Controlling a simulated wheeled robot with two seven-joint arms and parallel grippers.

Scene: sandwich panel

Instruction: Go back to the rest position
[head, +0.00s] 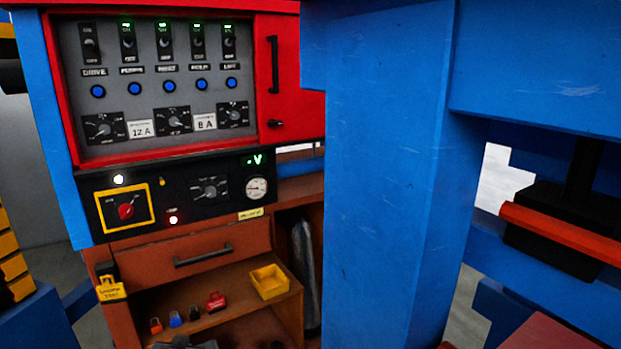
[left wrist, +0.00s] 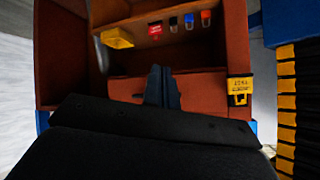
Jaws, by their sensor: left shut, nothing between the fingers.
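My left gripper (left wrist: 163,72) shows in the left wrist view with its dark fingers together and nothing between them. It points toward the front of the brown cabinet (left wrist: 125,88), with the open shelf beyond its tips. Whether it touches the cabinet I cannot tell. In the head view only a dark shape shows at the bottom edge, and I cannot tell whether it is my gripper. My right gripper is not in view.
The control panel (head: 255,110) in its red frame stands above the drawer (head: 160,262). The shelf holds a yellow bin (head: 269,282), a red padlock (head: 216,302) and several small coloured items. A wide blue post (head: 390,180) stands right of the panel.

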